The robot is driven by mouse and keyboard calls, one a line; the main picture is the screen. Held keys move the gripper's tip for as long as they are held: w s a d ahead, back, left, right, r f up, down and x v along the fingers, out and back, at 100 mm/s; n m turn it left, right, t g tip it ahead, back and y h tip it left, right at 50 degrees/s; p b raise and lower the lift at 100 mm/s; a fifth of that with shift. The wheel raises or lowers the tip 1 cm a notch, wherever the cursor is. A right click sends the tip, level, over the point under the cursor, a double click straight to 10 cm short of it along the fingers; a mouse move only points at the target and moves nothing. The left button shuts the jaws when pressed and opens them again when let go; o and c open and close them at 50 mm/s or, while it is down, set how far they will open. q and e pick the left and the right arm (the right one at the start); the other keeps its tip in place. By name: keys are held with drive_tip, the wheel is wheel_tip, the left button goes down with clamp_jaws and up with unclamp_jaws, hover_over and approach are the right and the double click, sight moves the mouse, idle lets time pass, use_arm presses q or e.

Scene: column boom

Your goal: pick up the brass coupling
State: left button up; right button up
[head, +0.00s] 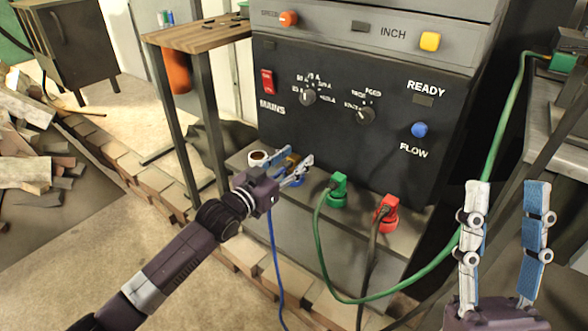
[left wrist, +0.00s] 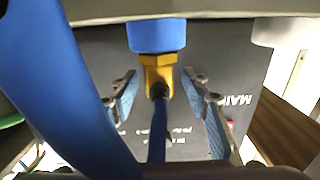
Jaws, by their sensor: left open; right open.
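The brass coupling (left wrist: 158,70) shows in the left wrist view below a blue collar (left wrist: 157,36), with a blue hose running from its lower end. My left gripper (left wrist: 160,82) is open, with one finger on each side of the coupling and visible gaps between. In the head view my left gripper (head: 297,160) is at the ledge below the dark panel, and its fingers mostly hide the coupling. My right gripper (head: 507,190) is open and empty at the lower right, away from the ledge.
The dark control panel (head: 345,140) rises behind. A wooden table (head: 198,34) is at left.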

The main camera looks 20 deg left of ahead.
use_arm(q)
drive_tip(key=shift+c, duration=0.5)
clamp_jaws()
drive_tip(key=shift+r, duration=0.15)
